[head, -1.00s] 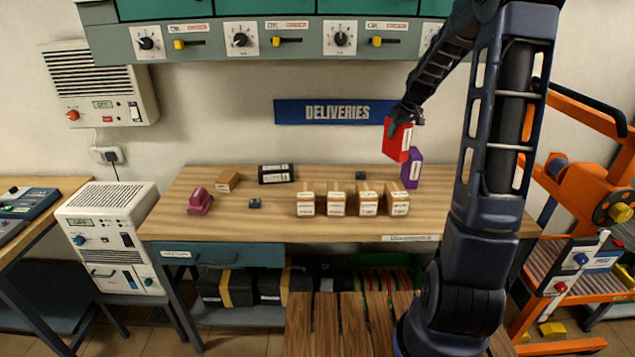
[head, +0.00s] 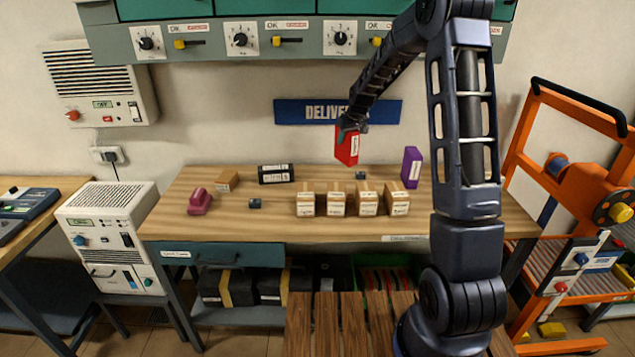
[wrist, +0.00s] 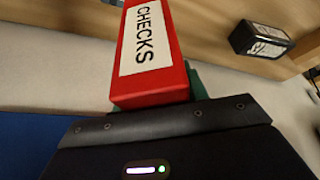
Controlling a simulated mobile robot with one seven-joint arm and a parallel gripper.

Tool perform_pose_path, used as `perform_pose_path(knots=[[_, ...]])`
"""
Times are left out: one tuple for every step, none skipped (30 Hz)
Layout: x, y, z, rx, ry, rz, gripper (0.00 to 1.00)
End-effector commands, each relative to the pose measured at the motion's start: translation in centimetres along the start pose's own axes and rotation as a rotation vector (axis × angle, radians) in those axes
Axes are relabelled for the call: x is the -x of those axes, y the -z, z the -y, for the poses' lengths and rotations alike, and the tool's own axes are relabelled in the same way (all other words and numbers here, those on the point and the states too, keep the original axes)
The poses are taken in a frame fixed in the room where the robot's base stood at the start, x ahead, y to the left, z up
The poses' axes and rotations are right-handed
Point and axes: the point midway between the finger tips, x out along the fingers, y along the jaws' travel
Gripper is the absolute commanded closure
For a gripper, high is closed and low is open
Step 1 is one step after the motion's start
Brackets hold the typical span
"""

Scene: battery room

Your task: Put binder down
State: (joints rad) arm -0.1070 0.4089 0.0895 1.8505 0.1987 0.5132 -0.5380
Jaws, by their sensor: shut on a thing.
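The red binder (head: 346,146) is held upright in the air above the back of the wooden table (head: 230,222). Its white label reads "CHECKS" in the wrist view (wrist: 148,55). My gripper (head: 348,128) is shut on the red binder near its top; its fingers are mostly hidden. A purple binder (head: 411,167) stands upright at the back right of the table, apart from the red one.
Several small cardboard boxes (head: 336,200) stand in a row near the table's front. The wall behind carries a DELIVERIES sign (head: 300,112).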

Motion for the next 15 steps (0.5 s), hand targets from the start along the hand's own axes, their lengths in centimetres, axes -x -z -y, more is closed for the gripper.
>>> perform_pose_path(knots=[[-0.4,0.6,1.0,0.015,0.006,-0.001,0.93],[-0.6,0.9,1.5,0.023,0.009,-0.001,0.93],[-0.8,1.3,2.2,0.034,0.014,-0.002,0.93],[-1.0,1.6,2.7,0.041,0.016,-0.002,0.93],[-1.2,1.9,3.2,0.049,0.02,-0.003,0.93],[-1.5,2.2,4.0,0.06,0.024,-0.003,0.93],[-1.7,2.5,4.5,0.068,0.027,-0.003,0.93],[-1.9,2.8,5.1,0.077,0.031,-0.003,0.93],[-2.1,3.1,5.8,0.09,0.037,-0.003,0.93],[-2.2,3.3,6.3,0.099,0.041,-0.003,0.93],[-2.2,3.5,6.9,0.109,0.047,-0.003,0.93],[-2.3,3.8,7.5,0.121,0.053,-0.003,0.93],[-2.3,3.9,8.0,0.133,0.058,-0.002,0.93],[-2.3,4.1,8.4,0.143,0.064,-0.001,0.93],[-2.2,4.2,9.0,0.155,0.072,0.001,0.93]])
